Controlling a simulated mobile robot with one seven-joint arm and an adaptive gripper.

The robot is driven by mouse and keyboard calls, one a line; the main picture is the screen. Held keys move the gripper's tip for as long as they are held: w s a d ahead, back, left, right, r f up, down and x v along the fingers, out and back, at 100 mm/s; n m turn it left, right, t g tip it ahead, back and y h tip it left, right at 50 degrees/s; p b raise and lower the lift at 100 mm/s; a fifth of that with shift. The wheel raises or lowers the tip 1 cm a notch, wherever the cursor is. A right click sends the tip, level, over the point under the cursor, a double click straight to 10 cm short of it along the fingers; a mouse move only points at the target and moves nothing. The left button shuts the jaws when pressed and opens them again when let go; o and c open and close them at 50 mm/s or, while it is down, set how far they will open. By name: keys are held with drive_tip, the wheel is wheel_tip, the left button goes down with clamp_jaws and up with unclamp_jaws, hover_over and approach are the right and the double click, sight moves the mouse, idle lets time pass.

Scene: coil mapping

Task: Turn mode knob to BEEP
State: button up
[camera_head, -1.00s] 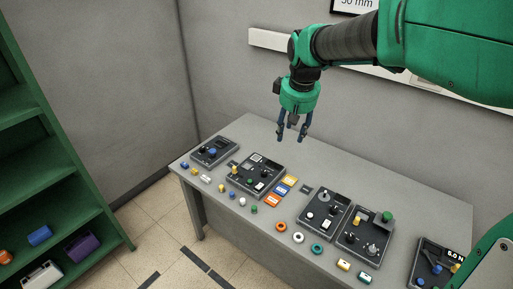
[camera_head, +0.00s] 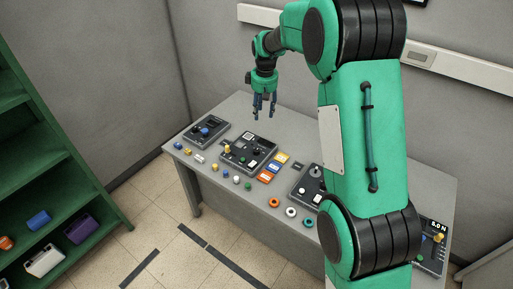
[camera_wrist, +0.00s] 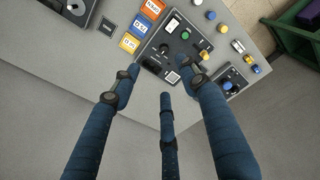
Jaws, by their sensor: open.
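My gripper (camera_head: 265,112) is open and empty, its three fingers pointing down above the back of the table at the left. A dark control panel (camera_head: 248,152) with several knobs and switches lies just in front of and below it. In the wrist view this panel (camera_wrist: 164,66) shows between and beyond the fingers of my gripper (camera_wrist: 162,82), with a green knob (camera_wrist: 185,35) and a yellow knob (camera_wrist: 205,55). A smaller panel (camera_head: 205,131) with a blue knob lies to its left. The fingers touch nothing. I cannot read a mode knob or a BEEP label.
Yellow, blue and orange tiles (camera_head: 265,178) lie right of the panel. Several small coloured pieces and rings line the front of the table (camera_head: 225,118). More panels (camera_head: 304,187) stand to the right, partly behind my arm. A green shelf (camera_head: 95,190) stands at the left.

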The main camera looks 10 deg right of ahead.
drive_tip(key=n+g+p, duration=0.1)
drive_tip(key=n+p, duration=0.1)
hover_over(256, 150)
wheel_tip(256, 150, down, 16)
drive_tip(key=shift+w+d+f, duration=0.15)
drive_tip(key=shift+f, duration=0.15)
drive_tip(key=shift+f, duration=0.1)
wheel_tip(256, 150, down, 14)
drive_tip(key=shift+r, duration=0.2)
idle(0.4)
clamp_jaws()
